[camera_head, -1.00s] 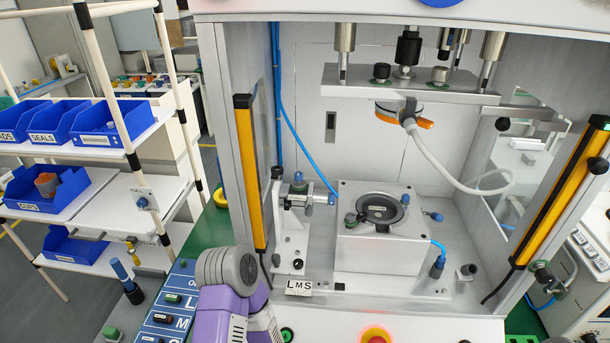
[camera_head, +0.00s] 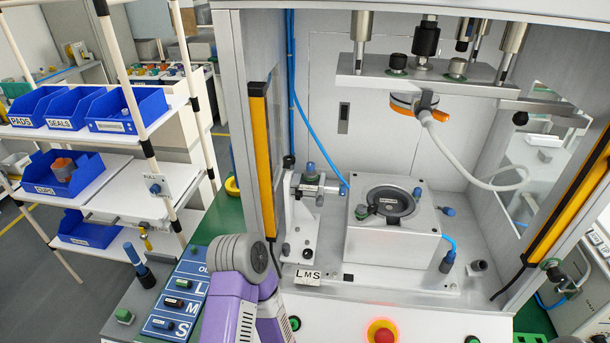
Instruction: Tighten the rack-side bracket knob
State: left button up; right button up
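A metal bracket (camera_head: 302,220) stands inside the press on its left side, toward the rack. I cannot tell which knob the task names, or how tight any is. A yellow light bar (camera_head: 261,165) stands just left of the bracket. A purple and grey link of my own arm is at the bottom, in front of the press's left corner. Neither gripper shows.
The press block (camera_head: 392,238) with its round black seat (camera_head: 389,202) is right of the bracket. A grey hose (camera_head: 455,170) hangs above it. A red button (camera_head: 383,333) is on the front. The rack (camera_head: 150,165) with blue bins stands left, beside a blue L/M/S panel (camera_head: 180,300).

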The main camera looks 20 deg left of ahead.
aim_at(308, 254)
jog(key=k, duration=0.5)
jog(key=u, duration=0.65)
jog(key=i, duration=0.4)
jog(key=u, duration=0.05)
